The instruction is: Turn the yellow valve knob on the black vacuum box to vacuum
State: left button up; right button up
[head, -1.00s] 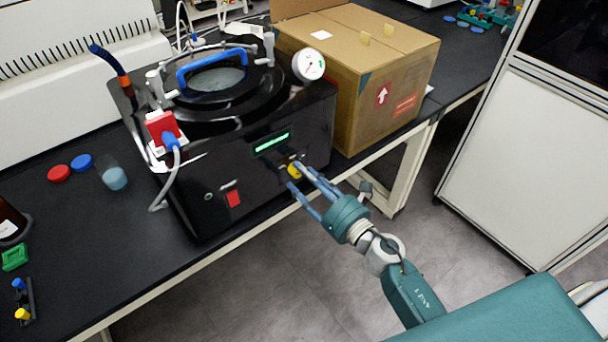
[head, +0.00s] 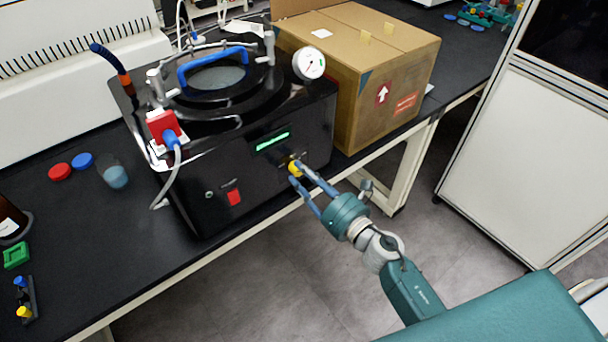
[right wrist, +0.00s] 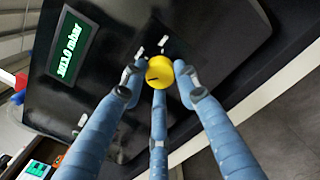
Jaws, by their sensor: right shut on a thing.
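The black vacuum box (head: 262,190) stands on the bench, its front face toward me. The yellow valve knob (head: 295,169) is low on that face, below the lit green display (head: 272,141). My right gripper (head: 296,172) is shut on the knob, its blue fingers reaching in from the lower right. In the right wrist view the round yellow knob (right wrist: 159,72) shows a small dark mark, with three fingers around it. White marks (right wrist: 152,46) sit on the panel beside it, too small to read. The display (right wrist: 73,45) reads in mbar. My left gripper is not in view.
A cardboard box (head: 365,75) stands close to the right of the vacuum box. A red switch (head: 234,197) is left of the knob. The floor in front is clear.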

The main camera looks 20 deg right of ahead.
jog(key=m, duration=0.4)
jog(key=m+p, duration=0.1)
jog(key=m, duration=0.1)
jog(key=shift+s+a+f, duration=0.1)
jog(key=shift+s+f, duration=0.05)
jog(key=shift+f, duration=0.15)
jog(key=m+p, duration=0.1)
jog(key=m, duration=0.4)
jog(key=shift+p, duration=0.35)
jog(key=m+p, duration=0.2)
jog(key=m, duration=0.4)
jog(key=shift+a+r+m, duration=0.1)
jog(key=shift+r+m, duration=0.05)
jog(key=shift+m, duration=0.25)
jog(key=m+p, duration=0.1)
jog(key=m, duration=0.2)
jog(key=shift+m, duration=0.3)
jog(key=shift+r+m, duration=0.15)
jog(key=shift+m, duration=0.55)
jog(key=shift+r, duration=0.1)
jog(key=o, duration=1)
jog(key=shift+o, duration=0.6)
jog(key=shift+r, duration=0.1)
